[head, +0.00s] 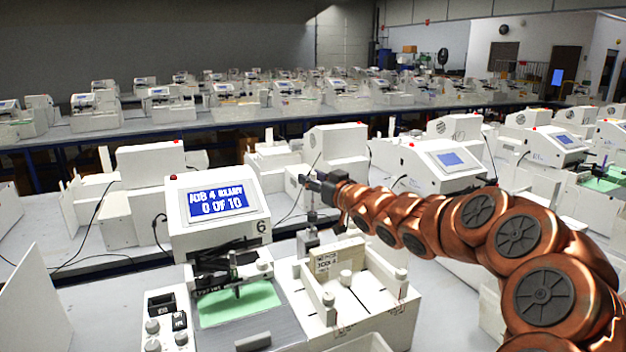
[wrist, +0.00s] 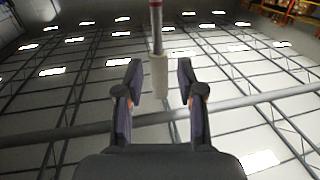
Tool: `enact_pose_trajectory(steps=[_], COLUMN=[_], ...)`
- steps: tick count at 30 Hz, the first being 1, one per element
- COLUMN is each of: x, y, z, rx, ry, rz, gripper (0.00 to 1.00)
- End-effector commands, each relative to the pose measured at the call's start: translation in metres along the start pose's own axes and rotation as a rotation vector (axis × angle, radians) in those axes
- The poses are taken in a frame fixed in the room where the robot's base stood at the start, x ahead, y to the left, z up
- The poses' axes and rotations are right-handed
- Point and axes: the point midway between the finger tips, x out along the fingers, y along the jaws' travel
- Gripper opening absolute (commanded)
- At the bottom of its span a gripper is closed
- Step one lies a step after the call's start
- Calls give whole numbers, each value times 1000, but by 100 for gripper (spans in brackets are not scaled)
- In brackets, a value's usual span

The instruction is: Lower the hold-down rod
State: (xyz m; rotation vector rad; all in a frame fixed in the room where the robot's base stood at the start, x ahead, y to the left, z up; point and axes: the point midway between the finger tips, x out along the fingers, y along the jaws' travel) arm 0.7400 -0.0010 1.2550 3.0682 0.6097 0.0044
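The hold-down rod (head: 311,215) appears to be the thin upright grey rod below my gripper (head: 309,184), above a small grey block right of the plotter with the number 6. In the wrist view a rod with a pale cylindrical end (wrist: 159,78) and a red band stands between the two dark fingers of my gripper (wrist: 160,70). Gaps show on both sides of it, so the fingers are open around it and apart from it. In the head view the fingers are small and partly cover the rod's top.
The plotter's screen (head: 219,203) reads "JOB 4 READY 0 OF 10". A green sheet (head: 240,303) lies under its pen carriage. A white tray (head: 345,310) with posts and a labelled block (head: 327,263) stands to the right. Other white machines crowd the table behind.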

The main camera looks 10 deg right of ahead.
Motion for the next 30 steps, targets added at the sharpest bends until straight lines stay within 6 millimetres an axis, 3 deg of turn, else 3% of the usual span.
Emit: enact_pose_trajectory(steps=[10, 30], x=[0, -2], y=[0, 0], z=[0, 2], rx=[0, -1], ry=[0, 7], rz=[0, 0], gripper=[0, 0])
